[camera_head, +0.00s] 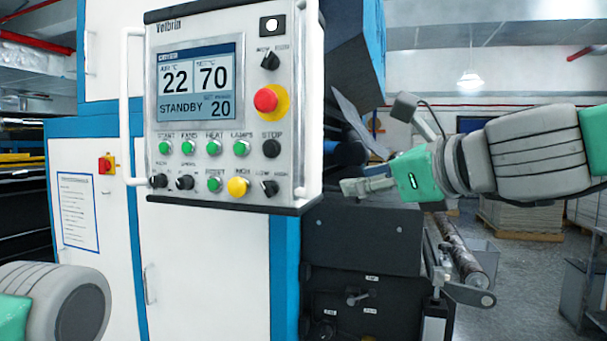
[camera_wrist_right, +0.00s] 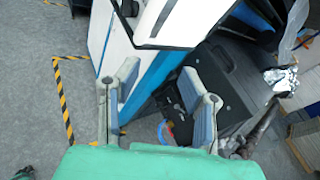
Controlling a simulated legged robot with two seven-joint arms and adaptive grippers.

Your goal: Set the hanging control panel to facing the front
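The hanging control panel (camera_head: 205,25) is a light grey box with a screen reading 22, 70 and STANDBY. Its face is turned toward my head camera, slightly angled, with its right side also showing. White bar handles run down its left edge (camera_head: 126,105) and right edge (camera_head: 301,110). My right gripper (camera_head: 352,186) is to the right of the panel, near its lower right corner, with a visible gap. In the right wrist view its two fingers (camera_wrist_right: 163,98) are spread and empty, and the panel's lower part (camera_wrist_right: 185,18) is ahead. My left gripper is out of view; only part of my left arm shows.
A white and blue machine cabinet (camera_head: 100,240) stands behind the panel. A black machine block (camera_head: 360,240) and a metal roller (camera_head: 462,250) lie below my right gripper. Open floor (camera_head: 520,285) shows at the right. Yellow-black tape (camera_wrist_right: 64,100) marks the floor.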

